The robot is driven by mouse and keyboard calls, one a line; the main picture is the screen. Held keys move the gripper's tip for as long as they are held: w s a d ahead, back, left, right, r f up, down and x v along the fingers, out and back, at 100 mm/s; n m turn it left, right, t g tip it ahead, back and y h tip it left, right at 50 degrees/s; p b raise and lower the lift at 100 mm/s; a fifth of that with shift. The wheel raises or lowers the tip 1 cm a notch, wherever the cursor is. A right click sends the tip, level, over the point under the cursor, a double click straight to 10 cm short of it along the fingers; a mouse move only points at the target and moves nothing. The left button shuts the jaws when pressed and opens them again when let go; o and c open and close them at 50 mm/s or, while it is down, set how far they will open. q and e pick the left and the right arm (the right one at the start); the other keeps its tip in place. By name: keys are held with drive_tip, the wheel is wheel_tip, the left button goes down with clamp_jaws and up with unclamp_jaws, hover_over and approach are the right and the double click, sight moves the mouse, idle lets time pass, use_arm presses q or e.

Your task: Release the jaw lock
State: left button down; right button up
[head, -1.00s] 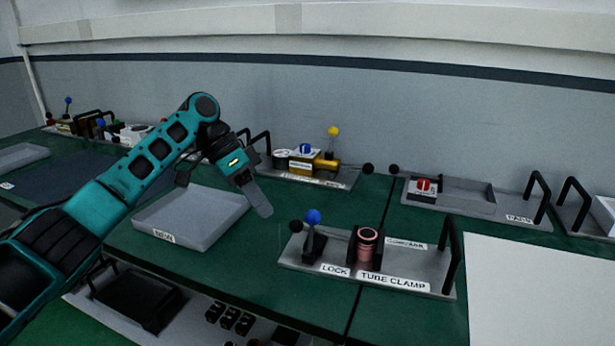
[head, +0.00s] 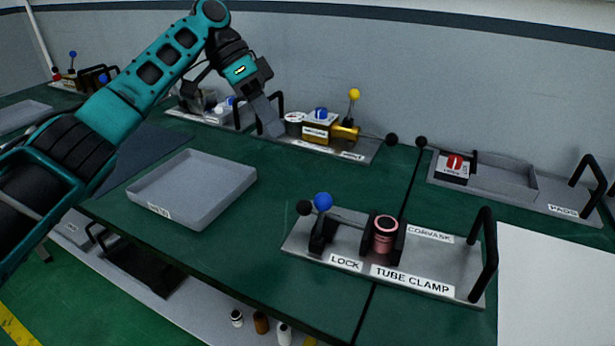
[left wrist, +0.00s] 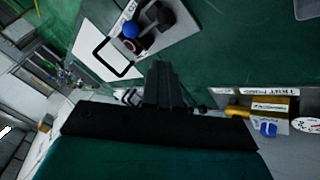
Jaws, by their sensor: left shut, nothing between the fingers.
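The tube clamp fixture (head: 455,287) stands on the green bench at the middle right in the head view. Its lock lever with a blue ball knob (head: 323,201) stands upright beside the "LOCK" label. A pink cylinder (head: 385,233) sits upright between the dark clamp jaws. My left gripper (head: 270,122) is shut and empty, above the bench, up and to the left of the fixture and apart from it. In the left wrist view the blue knob (left wrist: 131,29) shows near the top, beyond the gripper fingers (left wrist: 165,82). My right gripper is not in view.
A grey tray (head: 235,190) lies left of the fixture. Another fixture with a red knob (head: 454,163) is at the back right. A white sheet (head: 550,290) lies right of the clamp.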

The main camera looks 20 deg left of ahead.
sight(320, 217)
use_arm(q)
drive_tip(key=x, duration=0.3)
drive_tip(key=s+x, duration=0.1)
drive_tip(key=x, duration=0.2)
drive_tip(key=s+r+x, duration=0.1)
drive_tip(key=x, duration=0.3)
drive_tip(key=shift+d+f, duration=0.15)
drive_tip(key=shift+d, duration=0.35)
drive_tip(key=shift+s+d+f, duration=0.1)
drive_tip(key=shift+s+d, duration=0.35)
drive_tip(key=shift+s, duration=0.05)
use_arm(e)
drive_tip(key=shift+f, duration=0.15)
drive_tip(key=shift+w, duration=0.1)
use_arm(q)
drive_tip(key=shift+s, duration=0.1)
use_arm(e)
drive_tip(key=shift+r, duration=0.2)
use_arm(q)
drive_tip(key=shift+s+t, duration=0.2)
drive_tip(key=shift+t, duration=0.1)
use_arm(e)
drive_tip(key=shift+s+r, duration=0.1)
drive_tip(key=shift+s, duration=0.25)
